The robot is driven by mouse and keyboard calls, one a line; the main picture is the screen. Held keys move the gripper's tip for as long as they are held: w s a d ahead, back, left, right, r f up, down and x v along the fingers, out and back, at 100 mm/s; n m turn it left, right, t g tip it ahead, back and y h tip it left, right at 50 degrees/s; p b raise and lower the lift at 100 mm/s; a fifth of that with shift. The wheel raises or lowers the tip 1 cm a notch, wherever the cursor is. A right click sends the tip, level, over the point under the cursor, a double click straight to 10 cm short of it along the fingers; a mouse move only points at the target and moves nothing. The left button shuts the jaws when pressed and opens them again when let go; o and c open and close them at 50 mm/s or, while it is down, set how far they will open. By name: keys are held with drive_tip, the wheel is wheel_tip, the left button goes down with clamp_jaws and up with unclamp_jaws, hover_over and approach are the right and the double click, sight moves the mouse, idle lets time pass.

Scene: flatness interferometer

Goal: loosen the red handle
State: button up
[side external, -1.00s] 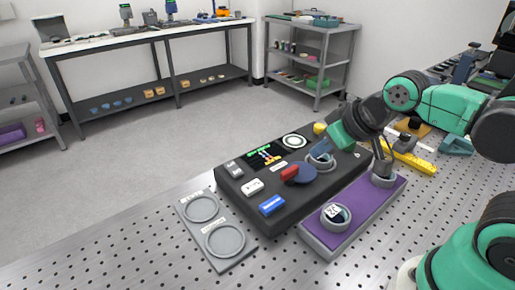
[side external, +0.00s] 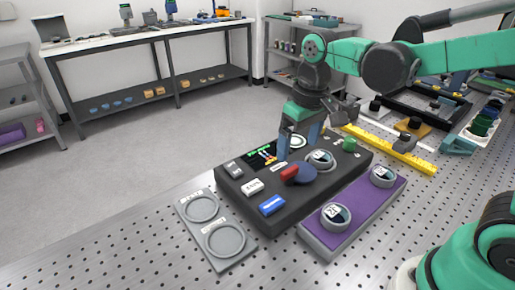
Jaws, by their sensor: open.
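The red handle (side external: 289,173) sits on top of the black instrument block (side external: 237,189), beside a dark blue disc (side external: 304,174). My gripper (side external: 299,142) points down over the back part of the block, behind the red handle and apart from it. Its two blue-grey fingers are spread, with nothing seen between them. A ringed round piece (side external: 320,159) sits on the block just right of the fingers.
A purple tray (side external: 357,204) with two ringed discs stands at right. A grey plate (side external: 217,227) with two rings lies at left. A yellow bar (side external: 400,154) lies behind.

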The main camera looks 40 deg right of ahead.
sight(291, 170)
drive_tip(key=shift+w+a+f+g, duration=0.1)
drive_tip(key=shift+w+f+g, duration=0.45)
drive_tip(key=shift+f+g, duration=0.05)
drive_tip(key=shift+f, duration=2.65)
drive_tip(key=shift+c, duration=0.2)
clamp_jaws()
